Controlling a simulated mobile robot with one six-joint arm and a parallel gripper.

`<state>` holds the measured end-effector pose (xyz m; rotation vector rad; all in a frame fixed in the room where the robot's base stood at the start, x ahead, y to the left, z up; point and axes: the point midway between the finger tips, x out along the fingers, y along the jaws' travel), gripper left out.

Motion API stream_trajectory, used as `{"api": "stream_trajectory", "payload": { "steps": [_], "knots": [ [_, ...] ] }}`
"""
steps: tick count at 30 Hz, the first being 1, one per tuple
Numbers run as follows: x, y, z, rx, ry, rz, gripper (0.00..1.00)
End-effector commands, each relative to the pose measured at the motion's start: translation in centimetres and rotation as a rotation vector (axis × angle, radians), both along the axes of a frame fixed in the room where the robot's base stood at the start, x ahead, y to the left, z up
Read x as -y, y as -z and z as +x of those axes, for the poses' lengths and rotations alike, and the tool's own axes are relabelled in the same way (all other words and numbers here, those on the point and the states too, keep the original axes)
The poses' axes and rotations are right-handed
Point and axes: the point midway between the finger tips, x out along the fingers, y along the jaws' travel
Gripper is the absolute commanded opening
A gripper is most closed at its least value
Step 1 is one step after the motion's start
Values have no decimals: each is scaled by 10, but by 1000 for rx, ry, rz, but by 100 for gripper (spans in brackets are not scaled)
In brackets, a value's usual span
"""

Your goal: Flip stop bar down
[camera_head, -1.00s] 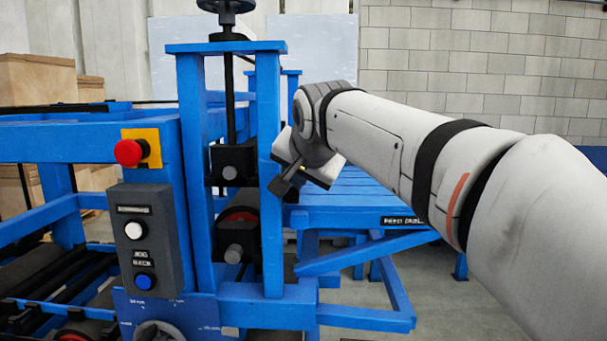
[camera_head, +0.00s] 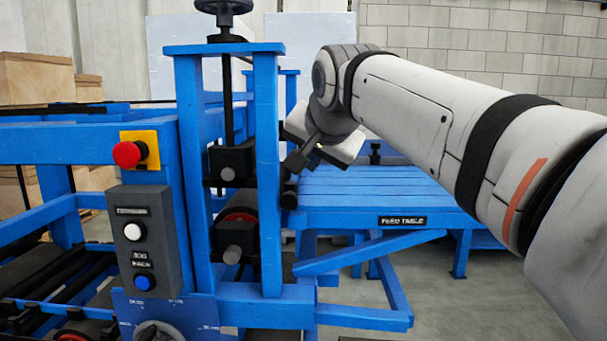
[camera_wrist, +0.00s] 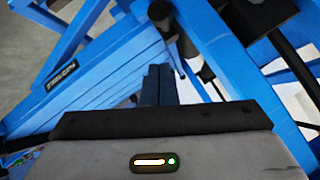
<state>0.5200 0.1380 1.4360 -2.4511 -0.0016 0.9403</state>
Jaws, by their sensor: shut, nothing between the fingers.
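A dark bar with a round end (camera_wrist: 160,11) shows near the top of the wrist view, and I take it to be the stop bar. In the head view a dark round piece (camera_head: 289,192) sits beside the blue post, at the near edge of the feed table (camera_head: 380,190); it may be the same bar. My gripper (camera_head: 294,165) is just above this piece, right of the post. In the wrist view the narrow dark fingers (camera_wrist: 158,72) are together and empty, pointing towards the bar. I cannot tell whether they touch it.
The blue post (camera_head: 267,170) stands close left of my gripper. A control box (camera_head: 148,240) and red button (camera_head: 127,154) are farther left. A small black bracket (camera_head: 375,150) stands at the table's far side. The tabletop is otherwise clear.

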Motion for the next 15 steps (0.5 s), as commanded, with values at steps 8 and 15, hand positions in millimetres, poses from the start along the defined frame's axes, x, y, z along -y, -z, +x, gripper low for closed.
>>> {"api": "stream_trajectory", "payload": {
  "steps": [8,15],
  "knots": [
    [9,-32,-39,3,1,1,0],
    [11,-40,-49,1,0,1,0]
  ]
}}
